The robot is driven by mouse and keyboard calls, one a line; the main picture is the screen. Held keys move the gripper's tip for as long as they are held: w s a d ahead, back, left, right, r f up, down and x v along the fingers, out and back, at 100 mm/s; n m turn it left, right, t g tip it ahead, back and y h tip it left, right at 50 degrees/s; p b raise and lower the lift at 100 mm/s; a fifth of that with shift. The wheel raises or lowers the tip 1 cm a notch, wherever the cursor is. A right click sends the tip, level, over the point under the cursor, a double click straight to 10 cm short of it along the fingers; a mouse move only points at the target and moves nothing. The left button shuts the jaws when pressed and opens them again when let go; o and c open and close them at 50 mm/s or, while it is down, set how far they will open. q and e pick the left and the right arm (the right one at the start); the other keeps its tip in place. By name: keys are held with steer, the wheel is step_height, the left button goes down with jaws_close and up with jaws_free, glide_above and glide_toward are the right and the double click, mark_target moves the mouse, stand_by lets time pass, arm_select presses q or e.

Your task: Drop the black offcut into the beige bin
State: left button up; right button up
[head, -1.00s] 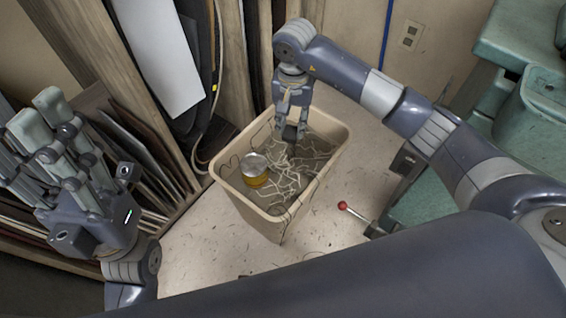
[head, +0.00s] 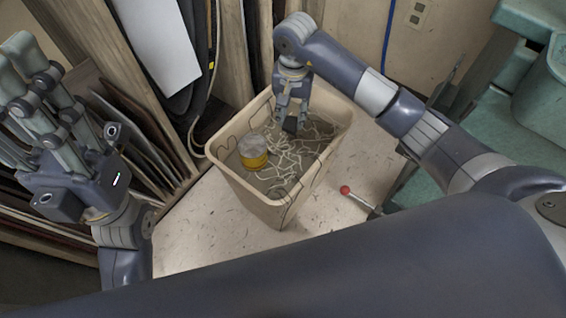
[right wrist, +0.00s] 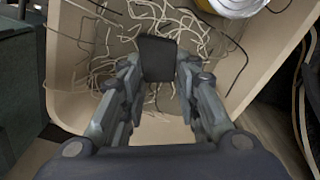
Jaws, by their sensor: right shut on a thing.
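The beige bin (head: 262,208) stands on the floor in the middle of the head view, with pale and dark thread scraps and a yellow tin inside. My right gripper (head: 289,118) points down over the bin's far part, within its rim outline. It is shut on the black offcut (head: 290,125). In the right wrist view the black offcut (right wrist: 158,58) sits between the fingertips, with the threads and the bin wall behind it. My left gripper (head: 35,110) is at the left, away from the bin; its fingers point up and the gap between their tips is unclear.
The yellow tin (head: 253,152) lies on the threads at the bin's left side. Boards and sheets (head: 140,130) lean in a rack at the left. A red-knobbed lever (head: 345,190) and a green machine (head: 530,110) are at the right. Floor shows around the bin.

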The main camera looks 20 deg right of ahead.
steer(key=o, duration=0.9)
step_height(320, 180, up, 12)
stand_by(0.5)
